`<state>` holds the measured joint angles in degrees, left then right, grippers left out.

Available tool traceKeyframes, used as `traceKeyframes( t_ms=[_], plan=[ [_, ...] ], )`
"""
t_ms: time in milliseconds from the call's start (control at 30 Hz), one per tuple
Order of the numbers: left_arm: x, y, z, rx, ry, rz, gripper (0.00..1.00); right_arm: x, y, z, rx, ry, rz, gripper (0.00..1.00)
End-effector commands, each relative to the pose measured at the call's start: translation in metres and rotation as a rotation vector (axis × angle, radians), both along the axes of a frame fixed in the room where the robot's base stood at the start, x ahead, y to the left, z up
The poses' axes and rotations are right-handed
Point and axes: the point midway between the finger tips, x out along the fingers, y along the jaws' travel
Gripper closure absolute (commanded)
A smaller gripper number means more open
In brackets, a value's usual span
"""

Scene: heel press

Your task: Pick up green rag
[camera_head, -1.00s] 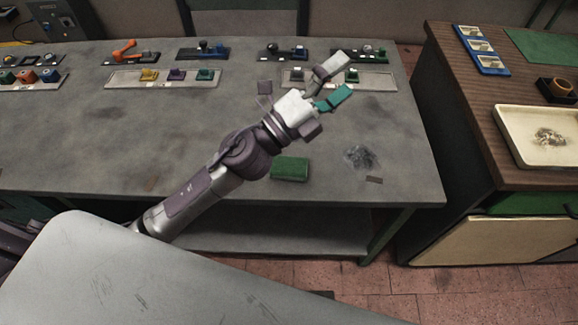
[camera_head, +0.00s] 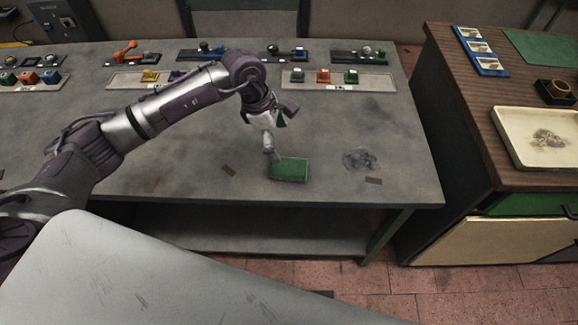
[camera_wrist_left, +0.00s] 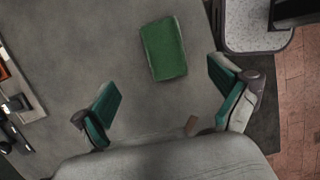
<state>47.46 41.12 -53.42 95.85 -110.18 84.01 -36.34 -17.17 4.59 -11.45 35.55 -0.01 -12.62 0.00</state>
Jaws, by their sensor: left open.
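The green rag (camera_head: 290,170) lies flat on the grey table near its front edge, folded into a rectangle. In the left wrist view the rag (camera_wrist_left: 163,49) lies ahead of the two fingers, toward the top and apart from them. My left gripper (camera_head: 272,151) is above the table just to the left of the rag in the head view. In the left wrist view my left gripper (camera_wrist_left: 167,102) is open and empty, its teal finger pads wide apart. My right gripper is not in view.
The grey table (camera_head: 190,130) is mostly bare around the rag. A dark smudge (camera_head: 361,159) lies right of it. Trays with small coloured parts (camera_head: 338,80) line the back. A wooden cabinet (camera_head: 460,110) with a cream tray (camera_head: 510,122) stands at right.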

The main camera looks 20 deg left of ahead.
Motion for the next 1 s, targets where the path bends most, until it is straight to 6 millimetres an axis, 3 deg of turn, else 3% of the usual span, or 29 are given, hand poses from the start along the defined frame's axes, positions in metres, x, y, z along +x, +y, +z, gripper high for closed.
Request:
traceKeyframes(
  t_ms=[200, 467, 700, 1000],
  plan=[
    [0.001, -0.012, -0.035, -0.003, 0.003, 0.0, 0.02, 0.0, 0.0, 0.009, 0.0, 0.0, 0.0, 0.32],
    [-0.001, -0.016, -0.053, -0.004, 0.004, 0.001, 0.02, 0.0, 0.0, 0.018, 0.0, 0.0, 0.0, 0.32],
    [-0.002, -0.022, -0.088, -0.006, 0.002, 0.001, 0.02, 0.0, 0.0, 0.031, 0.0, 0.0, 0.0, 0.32],
    [-0.002, -0.023, -0.096, -0.004, -0.001, 0.0, 0.02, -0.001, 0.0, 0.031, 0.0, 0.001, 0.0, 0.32]
  ],
)
